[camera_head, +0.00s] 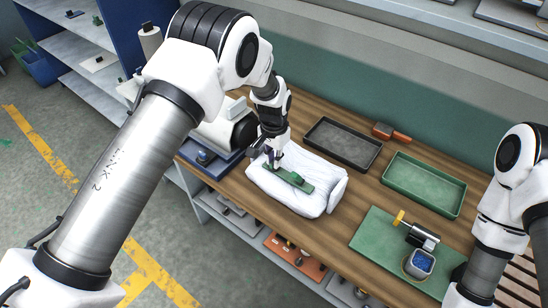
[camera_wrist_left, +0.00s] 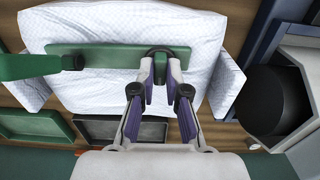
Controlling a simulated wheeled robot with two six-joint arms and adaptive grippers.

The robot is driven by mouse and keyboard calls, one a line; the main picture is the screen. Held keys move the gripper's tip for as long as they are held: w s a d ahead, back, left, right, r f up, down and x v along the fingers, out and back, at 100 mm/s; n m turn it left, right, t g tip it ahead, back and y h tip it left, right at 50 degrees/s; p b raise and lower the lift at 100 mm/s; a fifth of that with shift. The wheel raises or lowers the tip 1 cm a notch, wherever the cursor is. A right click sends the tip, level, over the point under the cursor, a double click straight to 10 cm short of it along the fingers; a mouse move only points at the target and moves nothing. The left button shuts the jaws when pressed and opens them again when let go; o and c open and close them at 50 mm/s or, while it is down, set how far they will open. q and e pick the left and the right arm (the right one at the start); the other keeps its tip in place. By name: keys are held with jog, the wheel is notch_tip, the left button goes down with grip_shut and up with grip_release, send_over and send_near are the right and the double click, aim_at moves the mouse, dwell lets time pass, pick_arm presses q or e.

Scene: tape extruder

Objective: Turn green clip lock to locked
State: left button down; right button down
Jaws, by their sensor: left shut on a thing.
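The green clip (camera_head: 294,179) is a long flat bar lying across a white quilted bag (camera_head: 318,198) on the wooden bench. In the left wrist view the green clip (camera_wrist_left: 100,57) runs across the bag, with a dark looped piece near its right end. A green arm with a round joint (camera_wrist_left: 72,62) meets its left part. My left gripper (camera_head: 274,162) is over the clip from above; in the left wrist view its fingertips (camera_wrist_left: 160,82) are shut at the dark looped piece, which they partly hide. I cannot read the lock's position. My right gripper is out of view.
A dark tray (camera_head: 343,163) and a green tray (camera_head: 387,181) stand behind the bag, with an orange-brown tool (camera_head: 391,133) near the wall. A green mat (camera_head: 372,243) at the right holds a yellow-ended tool and a blue-topped cup (camera_head: 419,263). A white machine stands left of the bag.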

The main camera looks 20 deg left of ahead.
pick_arm(q)
jog(key=shift+s+f, duration=0.2)
jog(key=shift+f, duration=0.05)
jog(key=c, duration=1.2)
grip_release()
jog(key=shift+w+r, duration=0.1)
jog(key=shift+w, duration=0.05)
jog(key=shift+r, duration=0.4)
notch_tip(320, 180, up, 11)
jog(key=shift+r, duration=0.1)
